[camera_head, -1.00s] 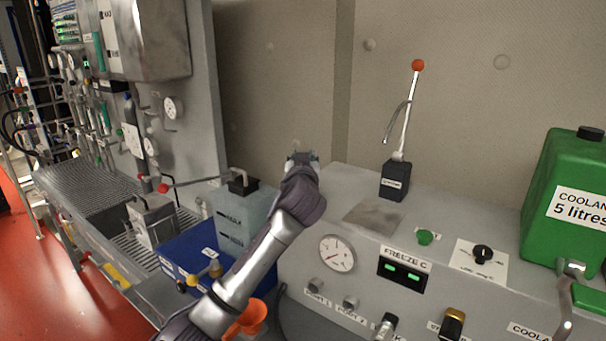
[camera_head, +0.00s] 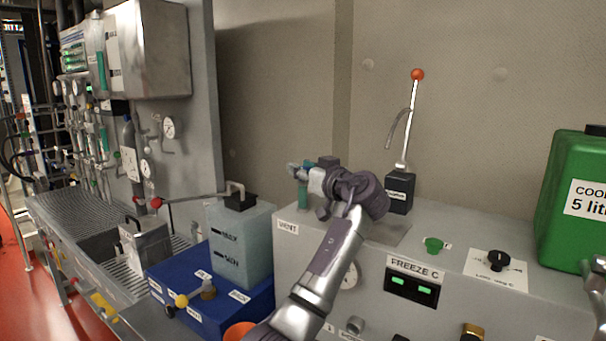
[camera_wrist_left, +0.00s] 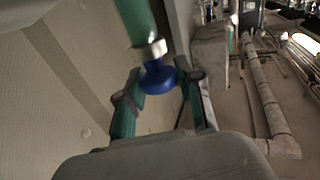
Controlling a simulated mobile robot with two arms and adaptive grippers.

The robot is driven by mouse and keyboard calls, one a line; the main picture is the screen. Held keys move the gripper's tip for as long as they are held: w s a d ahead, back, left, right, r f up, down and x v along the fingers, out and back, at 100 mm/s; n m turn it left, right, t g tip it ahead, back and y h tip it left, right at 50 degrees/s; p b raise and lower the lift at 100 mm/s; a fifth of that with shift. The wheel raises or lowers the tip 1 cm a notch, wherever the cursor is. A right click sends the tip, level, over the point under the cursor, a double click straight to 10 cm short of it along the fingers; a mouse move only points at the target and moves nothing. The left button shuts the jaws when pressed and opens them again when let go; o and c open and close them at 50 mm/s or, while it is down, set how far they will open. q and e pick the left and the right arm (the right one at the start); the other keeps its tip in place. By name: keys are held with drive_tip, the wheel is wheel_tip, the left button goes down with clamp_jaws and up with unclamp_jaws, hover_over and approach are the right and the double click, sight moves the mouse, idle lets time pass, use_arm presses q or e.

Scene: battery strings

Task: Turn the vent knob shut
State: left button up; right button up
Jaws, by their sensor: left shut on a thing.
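The VENT label (camera_head: 288,227) is on the left end of the grey console, and a short green post (camera_head: 303,194) stands just above it. My left gripper (camera_head: 300,171) is at the top of this post, with its wrist bent over to the left. In the left wrist view, a blue knob (camera_wrist_left: 157,76) with a metal collar sits on the end of a green tube (camera_wrist_left: 135,18). The teal fingers of my left gripper (camera_wrist_left: 163,103) are on either side of the knob, shut on it. In the head view the gripper hides the knob.
A lever with an orange ball (camera_head: 417,74) stands behind my wrist. A translucent tank (camera_head: 240,245) on a blue box (camera_head: 195,312) is left of the console. A green coolant can (camera_head: 575,235) is at the right. A beige wall is behind.

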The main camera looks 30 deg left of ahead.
use_arm(q)
drive_tip(key=shift+r, duration=0.15)
drive_tip(key=o, duration=1.1)
drive_tip(key=shift+d, duration=0.1)
drive_tip(key=v, duration=1.1)
drive_tip(key=shift+s+d, duration=0.2)
drive_tip(key=shift+d, duration=0.15)
